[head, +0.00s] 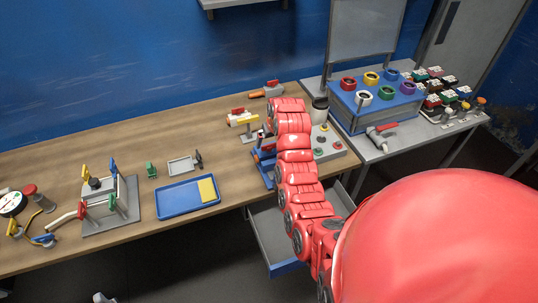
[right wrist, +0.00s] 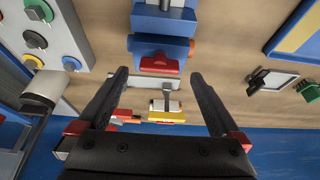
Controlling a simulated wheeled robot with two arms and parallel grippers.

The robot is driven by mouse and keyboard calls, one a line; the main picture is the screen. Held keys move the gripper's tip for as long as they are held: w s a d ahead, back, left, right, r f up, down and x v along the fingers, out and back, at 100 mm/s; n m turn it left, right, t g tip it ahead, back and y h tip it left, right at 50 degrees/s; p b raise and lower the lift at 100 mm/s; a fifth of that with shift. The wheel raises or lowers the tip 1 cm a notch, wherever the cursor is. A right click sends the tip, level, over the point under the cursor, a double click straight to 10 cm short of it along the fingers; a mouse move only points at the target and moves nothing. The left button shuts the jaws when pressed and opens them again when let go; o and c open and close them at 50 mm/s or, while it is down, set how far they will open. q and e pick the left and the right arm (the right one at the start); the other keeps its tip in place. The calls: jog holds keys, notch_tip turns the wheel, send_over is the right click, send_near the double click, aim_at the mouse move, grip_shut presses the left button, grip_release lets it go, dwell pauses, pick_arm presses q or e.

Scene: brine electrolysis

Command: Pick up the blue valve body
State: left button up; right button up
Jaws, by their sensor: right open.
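A blue block-like body with a red part and orange ends (right wrist: 162,46) lies just beyond my right fingertips in the right wrist view. It looks like the blue valve body, but I cannot separate it clearly from the blue vise-like fixture (right wrist: 170,22) behind it. In the head view the blue parts (head: 263,160) sit near the bench's front edge, partly behind my right arm. My right gripper (right wrist: 158,75) is open, with nothing between its fingers. In the head view it is mostly hidden by the arm. My left gripper is not in view.
A grey button panel (head: 328,146) is to the right. A blue tray (head: 178,207) lies to the left. An open drawer (head: 267,232) juts out below the bench.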

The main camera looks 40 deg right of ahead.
aim_at(269, 144)
jog(key=p+x, duration=0.2)
jog(key=x, duration=0.1)
jog(key=shift+w+p, duration=0.25)
jog(key=shift+p, duration=0.05)
jog(key=shift+x, duration=0.85)
grip_shut()
